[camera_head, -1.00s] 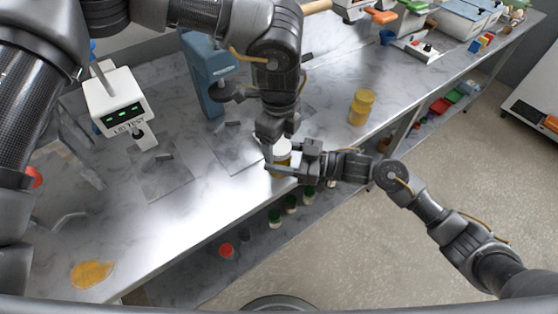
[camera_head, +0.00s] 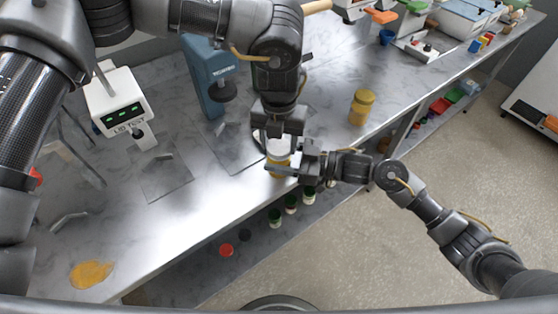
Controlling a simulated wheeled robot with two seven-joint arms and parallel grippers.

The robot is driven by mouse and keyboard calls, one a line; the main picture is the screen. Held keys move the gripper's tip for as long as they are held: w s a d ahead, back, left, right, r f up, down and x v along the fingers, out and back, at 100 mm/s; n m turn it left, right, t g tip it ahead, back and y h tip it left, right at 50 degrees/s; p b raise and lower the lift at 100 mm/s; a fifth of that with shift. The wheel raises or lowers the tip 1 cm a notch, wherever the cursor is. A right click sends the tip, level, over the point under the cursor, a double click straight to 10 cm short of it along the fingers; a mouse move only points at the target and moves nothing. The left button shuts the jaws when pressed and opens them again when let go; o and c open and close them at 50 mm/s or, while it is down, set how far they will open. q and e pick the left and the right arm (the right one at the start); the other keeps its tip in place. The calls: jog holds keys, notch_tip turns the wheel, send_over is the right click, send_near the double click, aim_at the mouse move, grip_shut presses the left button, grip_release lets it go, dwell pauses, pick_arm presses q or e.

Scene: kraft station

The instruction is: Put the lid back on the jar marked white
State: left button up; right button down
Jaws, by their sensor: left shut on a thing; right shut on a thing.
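A jar with yellow-orange contents (camera_head: 278,170) stands near the front edge of the table, with a white lid (camera_head: 279,145) at its top. My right gripper (camera_head: 284,171) reaches in from the right and is shut around the jar's side. My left gripper (camera_head: 279,137) points down from above and is shut on the white lid. The grippers hide much of the jar, so I cannot tell whether the lid is fully seated. Any marking on the jar cannot be read.
A second jar with a yellow lid (camera_head: 361,107) stands to the right. A white lid tester (camera_head: 118,104) and a blue press (camera_head: 210,78) stand behind to the left. An orange spill (camera_head: 91,274) lies at the front left. Several small jars stand on the lower shelf.

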pick_arm(q)
jog(key=m, duration=0.5)
pick_arm(e)
jog(key=shift+f, duration=0.15)
pick_arm(q)
jog(key=m, duration=0.7)
jog(key=o, duration=1.2)
jog(key=shift+c, duration=0.2)
notch_tip(320, 180, up, 12)
pick_arm(e)
jog(key=shift+c, duration=1.9)
grip_release()
